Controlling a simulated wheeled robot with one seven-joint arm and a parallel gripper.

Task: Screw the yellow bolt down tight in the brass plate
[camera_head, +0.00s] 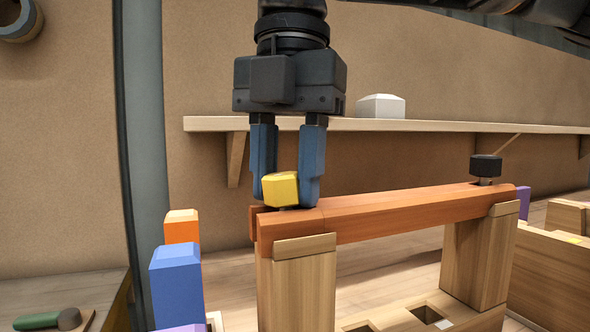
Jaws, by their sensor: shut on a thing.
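The yellow bolt (281,189) has a blocky head and sits at the left end of an orange-brown beam (400,212). My gripper (288,196) points straight down over that end, and its two blue fingers are shut on the bolt head from both sides. The head is close to the beam's top, and its shank is hidden. I cannot make out a separate brass plate under the head.
The beam rests on two wooden posts (302,290). A black-headed bolt (486,167) stands at its right end. Orange (182,227) and blue (176,285) blocks stand at the left. A wall shelf (450,127) with a white box (381,106) runs behind my gripper.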

